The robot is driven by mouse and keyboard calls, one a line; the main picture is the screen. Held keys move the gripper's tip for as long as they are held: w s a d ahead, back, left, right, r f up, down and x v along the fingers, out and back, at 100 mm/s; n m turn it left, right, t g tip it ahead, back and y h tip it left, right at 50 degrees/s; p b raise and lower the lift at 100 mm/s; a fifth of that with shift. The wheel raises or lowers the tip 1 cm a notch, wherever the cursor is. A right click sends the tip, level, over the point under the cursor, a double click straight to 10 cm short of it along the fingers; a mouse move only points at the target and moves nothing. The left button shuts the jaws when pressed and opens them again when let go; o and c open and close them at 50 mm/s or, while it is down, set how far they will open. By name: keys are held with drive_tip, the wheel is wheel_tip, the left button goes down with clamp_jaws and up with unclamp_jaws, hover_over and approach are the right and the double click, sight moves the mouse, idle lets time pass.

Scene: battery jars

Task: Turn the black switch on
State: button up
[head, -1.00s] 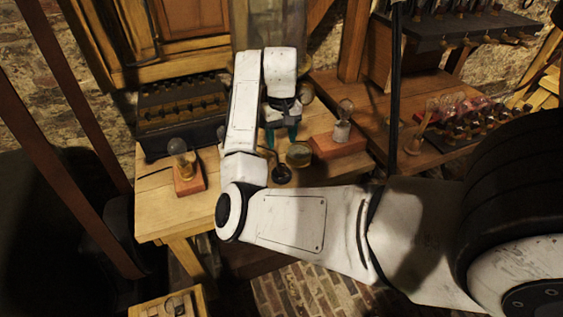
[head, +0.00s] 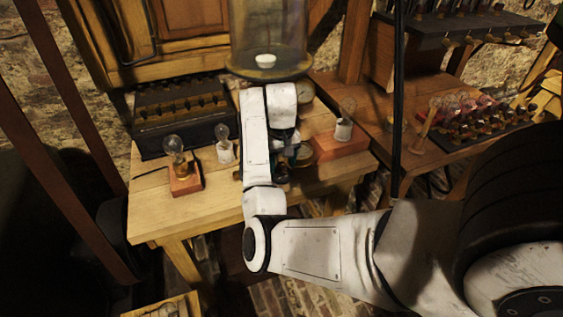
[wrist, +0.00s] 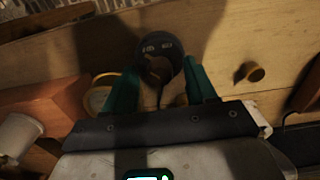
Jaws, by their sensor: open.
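The black switch (wrist: 160,46) shows in the wrist view as a round black base with small pale lettering, too dark to read surely. It sits on the wooden table near its front edge, and in the head view a dark part of it (head: 282,175) shows just below my gripper. My gripper (wrist: 161,72) is open, with one green finger on each side of the switch's near part. Nothing is clamped between the fingers. A curved dark piece is seen between them; whether the fingers touch it, and the lever's position, I cannot tell.
A red-brown block with a bulb (head: 340,143) stands right of my gripper. Bulbs on holders (head: 184,175) (head: 225,148), a dark battery box (head: 185,112) and a glass jar (head: 268,40) stand around the table.

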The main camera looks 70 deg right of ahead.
drive_tip(key=shift+c, duration=0.2)
clamp_jaws()
drive_tip(key=shift+r+m+p, duration=0.1)
drive_tip(key=shift+m+p, duration=0.2)
drive_tip(key=shift+p, duration=0.1)
drive_tip(key=m+p, duration=0.2)
drive_tip(key=shift+r+m, duration=0.1)
drive_tip(key=shift+m, duration=0.3)
drive_tip(key=m+p, duration=0.3)
drive_tip(key=m, duration=0.2)
drive_tip(key=m+p, duration=0.2)
drive_tip(key=m, duration=0.3)
drive_tip(key=shift+f+m+p, duration=0.2)
drive_tip(key=shift+m+p, duration=0.2)
drive_tip(key=shift+m, duration=1.8)
